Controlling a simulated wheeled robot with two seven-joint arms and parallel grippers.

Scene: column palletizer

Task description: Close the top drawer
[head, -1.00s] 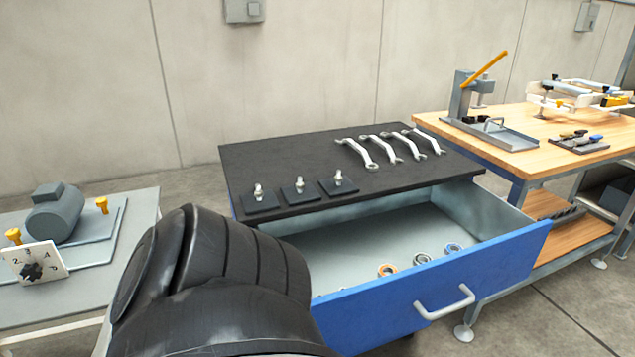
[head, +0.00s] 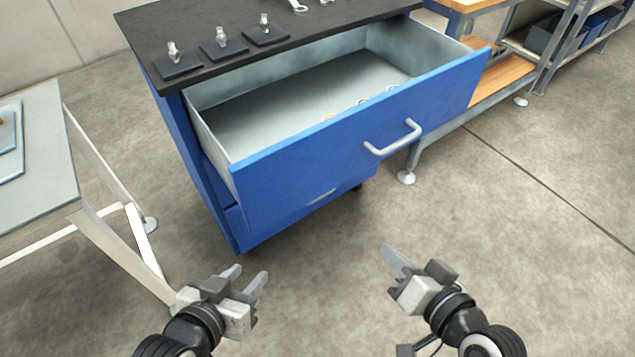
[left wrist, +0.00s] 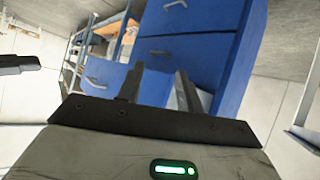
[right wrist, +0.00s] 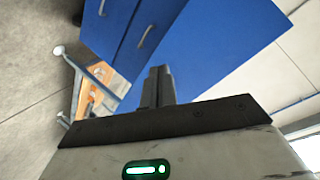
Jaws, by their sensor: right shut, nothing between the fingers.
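The blue cabinet's top drawer (head: 300,160) is pulled far out, with its grey handle (head: 393,138) on the front panel. A few small rings lie inside, partly hidden by the front. My left gripper (head: 250,278) is open and empty, below and in front of the cabinet; its two fingers stand apart in the left wrist view (left wrist: 162,88). My right gripper (head: 390,252) is shut and empty, below the drawer front and apart from it. Its fingers lie together in the right wrist view (right wrist: 158,85), with blue cabinet panels beyond.
The cabinet's black top (head: 200,30) carries bolts on dark pads and a wrench. A grey table (head: 45,160) with white legs stands at the left. A wooden workbench (head: 500,75) stands at the right, close to the drawer. The floor in front is clear.

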